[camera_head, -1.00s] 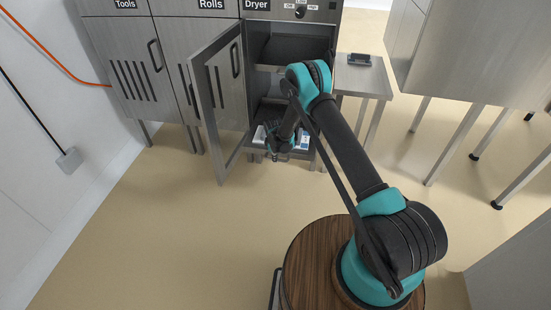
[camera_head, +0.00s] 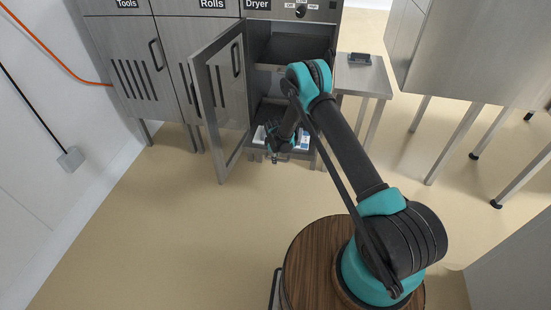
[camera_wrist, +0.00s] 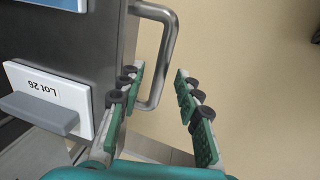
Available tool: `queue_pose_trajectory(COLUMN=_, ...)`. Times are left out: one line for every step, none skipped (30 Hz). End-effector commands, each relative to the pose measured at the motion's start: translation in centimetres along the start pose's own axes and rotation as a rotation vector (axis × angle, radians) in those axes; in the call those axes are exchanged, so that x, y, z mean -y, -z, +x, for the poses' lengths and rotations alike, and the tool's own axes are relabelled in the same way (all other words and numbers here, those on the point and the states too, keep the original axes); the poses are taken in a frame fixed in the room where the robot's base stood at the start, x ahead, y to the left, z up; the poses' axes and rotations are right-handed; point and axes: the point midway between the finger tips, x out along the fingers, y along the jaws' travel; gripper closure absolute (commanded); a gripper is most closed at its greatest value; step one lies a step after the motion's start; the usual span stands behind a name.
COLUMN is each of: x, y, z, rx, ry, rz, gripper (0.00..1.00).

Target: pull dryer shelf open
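The dryer (camera_head: 290,13) stands at the back, with its door (camera_head: 221,95) swung open to the left. Its lower dryer shelf (camera_head: 258,151) holds white and blue items and sits low in the opening, partly hidden by my arm. In the wrist view the grey shelf (camera_wrist: 112,45) carries a metal bar handle (camera_wrist: 169,45) on its side. My gripper (camera_wrist: 158,72) is open, with one green-padded finger on each side of the handle's bar. No firm grip shows. In the head view my gripper (camera_head: 275,150) is at the shelf's front.
A white box labelled Lot 26 (camera_wrist: 48,92) lies on the shelf near my left finger. Cabinets marked Tools (camera_head: 120,60) and Rolls (camera_head: 180,50) stand left of the dryer. A small side table (camera_head: 362,80) stands at right. The floor in front is clear.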

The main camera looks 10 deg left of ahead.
Motion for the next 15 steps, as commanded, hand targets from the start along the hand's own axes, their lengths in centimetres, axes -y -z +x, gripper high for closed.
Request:
queue_pose_trajectory(x=0.0, y=0.0, z=-0.3, rx=0.000, ry=0.000, rz=0.000, gripper=0.66)
queue_pose_trajectory(x=0.0, y=0.0, z=-0.6, rx=0.000, ry=0.000, rz=0.000, gripper=0.66)
queue_pose_trajectory(x=0.0, y=0.0, z=-1.1, rx=0.000, ry=0.000, rz=0.000, gripper=0.66)
queue_pose_trajectory(x=0.0, y=0.0, z=-1.4, rx=0.000, ry=0.000, rz=0.000, gripper=0.66)
queue_pose_trajectory(x=0.0, y=0.0, z=-1.9, rx=0.000, ry=0.000, rz=0.000, gripper=0.66)
queue_pose_trajectory(x=0.0, y=0.0, z=-2.5, rx=0.000, ry=0.000, rz=0.000, gripper=0.66)
queue_pose_trajectory(x=0.0, y=0.0, z=-3.0, rx=0.000, ry=0.000, rz=0.000, gripper=0.66)
queue_pose_trajectory(x=0.0, y=0.0, z=-3.6, rx=0.000, ry=0.000, rz=0.000, gripper=0.66)
queue_pose_trajectory(x=0.0, y=0.0, z=-4.4, rx=0.000, ry=0.000, rz=0.000, gripper=0.66)
queue_pose_trajectory(x=0.0, y=0.0, z=-5.0, rx=0.000, ry=0.000, rz=0.000, gripper=0.66)
queue_pose_trajectory(x=0.0, y=0.0, z=-5.6, rx=0.000, ry=0.000, rz=0.000, gripper=0.66)
queue_pose_trajectory(x=0.0, y=0.0, z=-6.4, rx=0.000, ry=0.000, rz=0.000, gripper=0.66)
queue_pose_trajectory(x=0.0, y=0.0, z=-7.0, rx=0.000, ry=0.000, rz=0.000, gripper=0.66)
queue_pose_trajectory(x=0.0, y=0.0, z=-7.5, rx=0.000, ry=0.000, rz=0.000, gripper=0.66)
queue_pose_trajectory(x=0.1, y=0.0, z=-8.2, rx=0.000, ry=0.000, rz=-0.001, gripper=0.66)
